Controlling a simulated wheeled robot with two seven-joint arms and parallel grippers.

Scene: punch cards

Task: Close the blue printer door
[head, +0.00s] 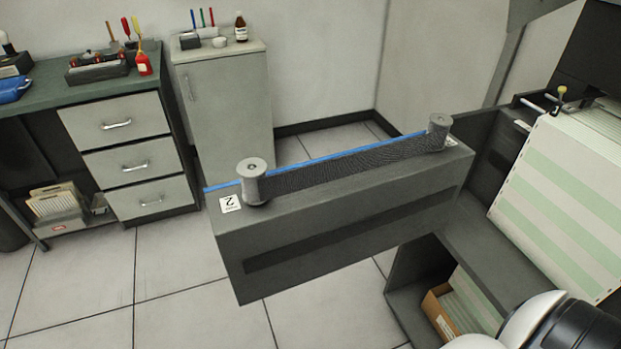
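The printer door (345,230) stands swung open in the middle of the head view. It is a thick grey panel with a blue strip (222,187) along its far top edge, so only a little blue shows. On its top are two grey spools, one at the left end (254,183) and one at the right (438,131), with a dark ribbon (345,167) between them. A white label reading 2 sits by the left spool. The printer (455,225) is at right, with the door's right end close to it. Neither gripper is in view.
Green-striped paper (565,190) hangs on the printer front, and a box of paper (455,312) sits below. A grey cabinet (225,105) and a drawer desk (130,165) stand behind at left. The tiled floor left of the door is clear. Part of my arm shows at bottom right.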

